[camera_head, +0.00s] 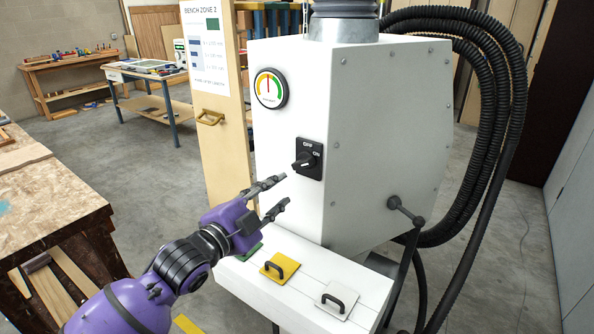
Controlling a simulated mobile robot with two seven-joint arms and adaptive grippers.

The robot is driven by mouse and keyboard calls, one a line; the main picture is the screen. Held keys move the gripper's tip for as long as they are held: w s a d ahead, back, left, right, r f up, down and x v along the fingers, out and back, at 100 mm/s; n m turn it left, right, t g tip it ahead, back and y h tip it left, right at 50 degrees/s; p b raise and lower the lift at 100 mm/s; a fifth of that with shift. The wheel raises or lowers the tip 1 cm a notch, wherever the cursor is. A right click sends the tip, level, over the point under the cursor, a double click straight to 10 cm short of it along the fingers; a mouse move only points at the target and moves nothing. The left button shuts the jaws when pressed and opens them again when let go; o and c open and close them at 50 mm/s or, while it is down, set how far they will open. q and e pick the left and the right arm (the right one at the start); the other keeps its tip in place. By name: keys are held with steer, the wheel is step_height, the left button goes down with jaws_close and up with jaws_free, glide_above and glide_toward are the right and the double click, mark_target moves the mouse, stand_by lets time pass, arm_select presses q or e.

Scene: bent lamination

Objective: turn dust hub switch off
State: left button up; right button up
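The dust hub switch (308,159) is a black rotary knob on a square black plate on the front of the white dust hub (360,130). OFF is printed above the knob and ON at its upper right. The knob's grip slants from lower left to upper right, roughly in line with ON; which end is the pointer is hard to tell. My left gripper (285,189) is purple with dark fingers. It is open and empty, just below and left of the switch, and appears apart from it. My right gripper is out of view.
A round gauge (270,88) sits above the switch. A white ledge (300,300) below carries a yellow handled plate (279,267) and a white one (338,299). Black hoses (490,110) hang at right. A wooden workbench (50,205) stands at left.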

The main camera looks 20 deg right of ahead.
mark_target(299, 166)
arm_select(q)
steer(key=shift+m+h, duration=0.3)
steer(key=shift+m, duration=0.3)
steer(key=w+d+r, duration=0.1)
steer(key=d, duration=0.1)
steer(key=w+d+r, duration=0.1)
steer(key=w+d, duration=0.1)
steer(key=d, duration=0.1)
steer(key=w+d, duration=0.2)
steer(key=shift+w+d+r, duration=0.15)
steer(key=shift+w+r, duration=0.05)
steer(key=shift+r, duration=0.2)
steer(key=shift+c, duration=0.5)
jaws_close()
